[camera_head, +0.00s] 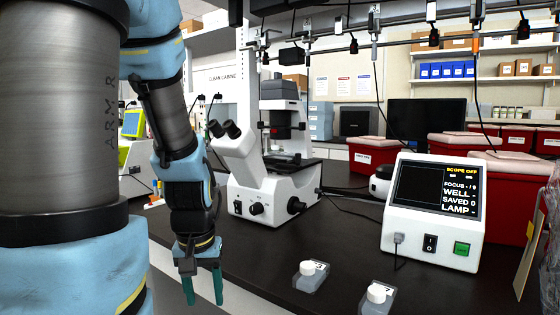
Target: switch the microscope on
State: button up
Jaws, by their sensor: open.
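The white microscope (268,194) stands upright on the black bench, with its eyepieces to the upper left. A black switch (238,207) and knobs show on the front of its base. Beside it at right, a white control box (397,215) has a dark screen reading "SCOPE OFF". My gripper (204,290) points down, open and empty, in front of the bench's left front edge. It is left of and lower in the picture than the microscope base, touching nothing visible.
Two capped flasks (311,274) (376,298) lie on the bench between my gripper and the control box. Red bins (507,180) with pale lids stand behind at right. Cables hang from an overhead rail. Bare bench lies in front of the microscope.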

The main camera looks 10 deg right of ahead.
aim_at(237, 205)
jog(key=l+u, duration=0.15)
jog(key=u, duration=0.25)
jog(key=l+u, duration=0.15)
jog(key=u, duration=0.3)
jog(key=l+u, duration=0.15)
jog(key=u, duration=0.25)
jog(key=l+u, duration=0.15)
jog(key=u, duration=0.3)
